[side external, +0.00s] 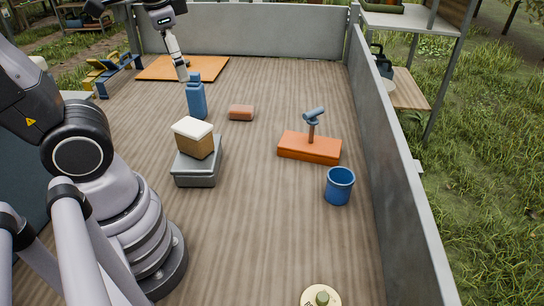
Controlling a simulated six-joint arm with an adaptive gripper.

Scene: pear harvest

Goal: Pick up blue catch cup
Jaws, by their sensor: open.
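The blue catch cup (339,188) stands upright on the wooden deck at the right, close to the grey side wall. It looks like a small open-topped blue bucket. My gripper (184,77) is at the upper left of the view, far from the cup, pointing down just above and behind a blue bottle-like container (196,102). It is open, and nothing shows between its fingers. The cup is in full view.
An orange block with a blue-topped post (310,148) stands left of and behind the cup. A grey box (198,170) carries a brown, white-topped block (194,140). A small reddish brick (241,112) lies mid-deck. A round pale disc (312,299) is at the front. Deck left of the cup is clear.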

